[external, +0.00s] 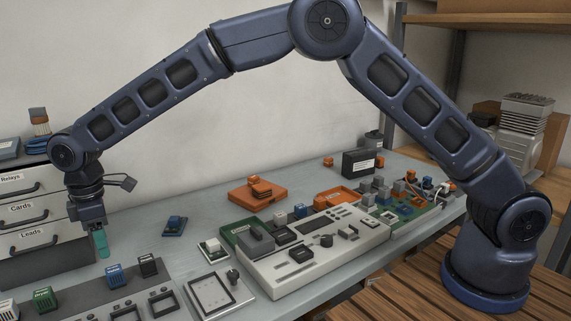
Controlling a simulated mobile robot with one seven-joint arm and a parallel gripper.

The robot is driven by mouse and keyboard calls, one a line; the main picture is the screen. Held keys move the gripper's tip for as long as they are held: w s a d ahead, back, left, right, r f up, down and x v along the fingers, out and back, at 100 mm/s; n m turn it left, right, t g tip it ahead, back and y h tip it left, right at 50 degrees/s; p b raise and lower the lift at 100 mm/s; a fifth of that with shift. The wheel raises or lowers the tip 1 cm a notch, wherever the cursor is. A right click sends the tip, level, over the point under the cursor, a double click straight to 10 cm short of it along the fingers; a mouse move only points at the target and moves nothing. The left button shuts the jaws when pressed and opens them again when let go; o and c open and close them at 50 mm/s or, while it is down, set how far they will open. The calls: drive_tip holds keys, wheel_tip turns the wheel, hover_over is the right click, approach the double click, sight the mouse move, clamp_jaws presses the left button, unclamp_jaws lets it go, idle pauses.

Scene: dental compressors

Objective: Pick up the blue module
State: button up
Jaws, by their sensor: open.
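My gripper (100,241) is at the far left, pointing down above the bench, with a teal part at its tip. The jaws are open; I see no module between them, though the view is small. Several blue pieces show. A dark blue module (174,225) lies alone on the bench, right of my gripper and apart from it. A blue ribbed module (115,275) stands on the grey panel at the front left, below and slightly right of my gripper. I cannot tell which is the task's module.
A green module (44,299) and a black module (147,265) flank the ribbed blue one. Labelled drawers (30,212) stand behind my gripper. A white console (300,262) and orange tray (256,195) occupy the bench (190,252). A shelf stands at right.

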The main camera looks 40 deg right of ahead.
sight(113, 269)
drive_tip(key=f, duration=1)
drive_tip(key=shift+s+d+f, duration=0.1)
drive_tip(key=shift+s+d, duration=0.05)
drive_tip(key=shift+d, duration=0.15)
drive_tip(key=c, duration=1.1)
